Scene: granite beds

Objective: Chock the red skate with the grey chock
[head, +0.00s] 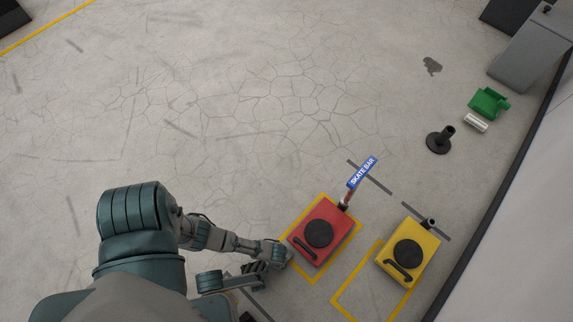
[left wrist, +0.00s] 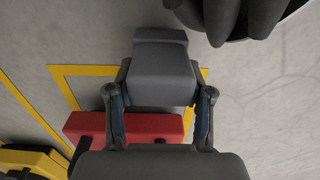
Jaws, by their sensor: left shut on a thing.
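The red skate (head: 320,248) sits inside a yellow floor outline in the head view, with a round black pad and a black handle on top. It also shows in the left wrist view (left wrist: 88,124), partly hidden behind my gripper. My left gripper (head: 274,253) is low beside the skate's left side. In the left wrist view, my left gripper (left wrist: 162,92) is shut on the grey chock (left wrist: 160,52), a grey block between its two fingers. The chock is hard to make out in the head view. I cannot tell whether it touches the skate. My right gripper is not identifiable.
A yellow skate (head: 410,253) stands to the right beside an empty outline (head: 345,300). A blue "SKATE BAR" sign (head: 362,172) rises behind the red skate. A black stand (head: 438,142) and a green object (head: 489,102) are at the right.

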